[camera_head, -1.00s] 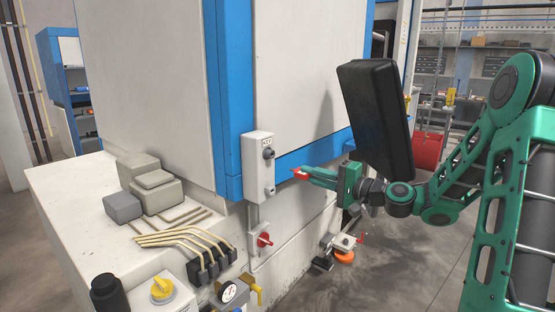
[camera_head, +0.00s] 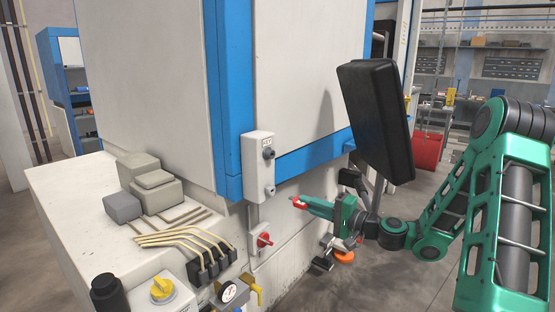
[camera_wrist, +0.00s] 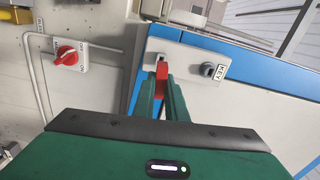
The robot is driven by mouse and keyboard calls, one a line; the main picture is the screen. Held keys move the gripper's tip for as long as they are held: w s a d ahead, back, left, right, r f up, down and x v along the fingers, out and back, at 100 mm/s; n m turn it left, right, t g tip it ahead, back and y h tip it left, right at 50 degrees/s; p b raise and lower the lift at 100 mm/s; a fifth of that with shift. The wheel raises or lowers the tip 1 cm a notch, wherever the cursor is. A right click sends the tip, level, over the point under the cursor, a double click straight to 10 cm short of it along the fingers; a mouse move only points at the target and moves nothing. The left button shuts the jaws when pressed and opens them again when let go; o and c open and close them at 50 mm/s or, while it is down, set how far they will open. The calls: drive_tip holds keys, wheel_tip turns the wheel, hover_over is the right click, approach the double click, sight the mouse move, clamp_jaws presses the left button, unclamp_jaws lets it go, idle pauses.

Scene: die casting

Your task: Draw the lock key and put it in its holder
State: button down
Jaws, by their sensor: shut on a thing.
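My gripper (camera_head: 302,202) is shut on the red lock key (camera_head: 298,203), which sticks out at its fingertips. In the wrist view the red key (camera_wrist: 162,72) is between the green fingers. The light grey key box (camera_head: 258,165) is on the machine's corner, left of my gripper. It has a dark round fitting by the KEY label (camera_head: 268,153) and another low on its face (camera_head: 270,190). In the head view the key is apart from the box, right of and slightly below the lower fitting. The key's far end is hard to make out.
A red rotary switch (camera_head: 264,240) is below the box. A black panel (camera_head: 377,120) hangs above my gripper. An orange-wheeled valve (camera_head: 344,257) stands close below it. Pipes and a gauge (camera_head: 229,293) are at the lower left.

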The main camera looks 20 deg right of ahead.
sight(295, 199)
drive_tip(key=shift+a, duration=0.1)
drive_tip(key=shift+m, duration=0.5)
drive_tip(key=shift+x, duration=2.8)
drive_tip(key=shift+w, duration=0.1)
drive_tip(key=shift+x, duration=1.5)
drive_tip(key=c, duration=1.7)
unclamp_jaws()
drive_tip(key=v, duration=1)
drive_tip(key=shift+s, duration=0.25)
